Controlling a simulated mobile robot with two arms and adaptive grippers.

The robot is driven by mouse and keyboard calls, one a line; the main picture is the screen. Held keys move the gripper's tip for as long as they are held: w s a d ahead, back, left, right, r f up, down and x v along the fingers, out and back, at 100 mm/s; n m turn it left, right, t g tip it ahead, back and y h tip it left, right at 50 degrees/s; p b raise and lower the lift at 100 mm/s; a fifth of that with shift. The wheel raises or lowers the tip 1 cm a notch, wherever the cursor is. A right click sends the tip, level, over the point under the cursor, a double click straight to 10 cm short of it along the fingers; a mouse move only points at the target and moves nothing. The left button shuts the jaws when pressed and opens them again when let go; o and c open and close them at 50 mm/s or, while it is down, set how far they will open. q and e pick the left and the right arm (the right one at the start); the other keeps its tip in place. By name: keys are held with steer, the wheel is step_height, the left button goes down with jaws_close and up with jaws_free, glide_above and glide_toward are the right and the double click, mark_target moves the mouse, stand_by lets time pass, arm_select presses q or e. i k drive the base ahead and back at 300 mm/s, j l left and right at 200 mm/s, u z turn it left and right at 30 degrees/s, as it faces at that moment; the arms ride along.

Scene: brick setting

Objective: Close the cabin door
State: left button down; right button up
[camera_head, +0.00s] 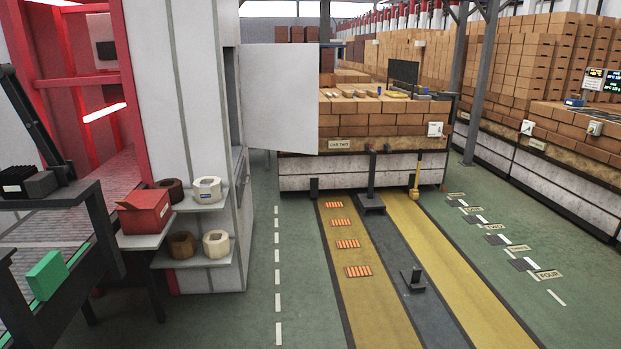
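The cabin (180,90) is a tall white panelled structure at the left of centre. Its door (279,98) is a plain pale panel that stands open, swung out to the right from the cabin's right side. A dark opening (232,100) shows between the cabin wall and the door. The door's lower edge hangs well above the floor, and no handle shows on the face I see. Neither of my grippers is in view.
A dark metal frame (75,240) with a green block (47,275) stands at left. A brick-laden car (365,170) stands behind the door. Green floor (257,270) ahead is clear.

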mark_target(279, 83)
steer(key=i+l+z, duration=0.1)
steer(key=i+z, duration=0.2)
steer(key=i, duration=0.7)
steer(key=i+j+z, duration=0.2)
steer(key=i+z, duration=0.15)
steer(key=i, duration=0.7)
